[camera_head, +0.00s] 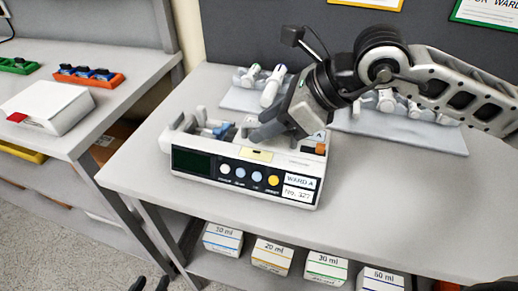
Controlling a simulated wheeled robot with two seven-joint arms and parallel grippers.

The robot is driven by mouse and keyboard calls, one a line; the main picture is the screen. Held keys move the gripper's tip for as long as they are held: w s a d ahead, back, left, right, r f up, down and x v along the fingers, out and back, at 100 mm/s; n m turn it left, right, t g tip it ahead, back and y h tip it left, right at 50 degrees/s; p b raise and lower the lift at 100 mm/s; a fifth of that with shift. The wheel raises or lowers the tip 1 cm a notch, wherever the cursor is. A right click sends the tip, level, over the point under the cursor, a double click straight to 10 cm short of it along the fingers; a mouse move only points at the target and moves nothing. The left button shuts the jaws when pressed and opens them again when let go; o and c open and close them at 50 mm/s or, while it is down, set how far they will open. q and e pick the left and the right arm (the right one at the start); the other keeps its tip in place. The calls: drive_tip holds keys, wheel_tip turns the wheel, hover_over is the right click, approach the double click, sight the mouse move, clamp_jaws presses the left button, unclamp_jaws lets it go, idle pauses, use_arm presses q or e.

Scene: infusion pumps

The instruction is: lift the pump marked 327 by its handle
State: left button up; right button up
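The pump marked No. 327 (240,172) stands upright on the grey table, its dark screen and row of round buttons facing me. Its label also reads WARD A. My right gripper (258,131) reaches in from the right, low over the top of the pump. Its fingers point left and down. The gripper hides part of the pump's top, and I cannot make out the handle or whether the fingers hold it. Two dark tips at the bottom edge look like my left gripper (151,284), apart with nothing between them, well away from the pump.
Behind the pump, a pale tray (446,139) holds several white and grey parts, partly hidden by my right arm. Boxes marked in ml (272,256) stand on the shelf below. A side table at left carries a white box (52,107). The table front right of the pump is clear.

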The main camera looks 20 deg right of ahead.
drive_tip(key=shift+x, duration=1.05)
clamp_jaws()
idle(0.5)
drive_tip(key=shift+w+r, duration=0.1)
drive_tip(key=shift+r, duration=0.1)
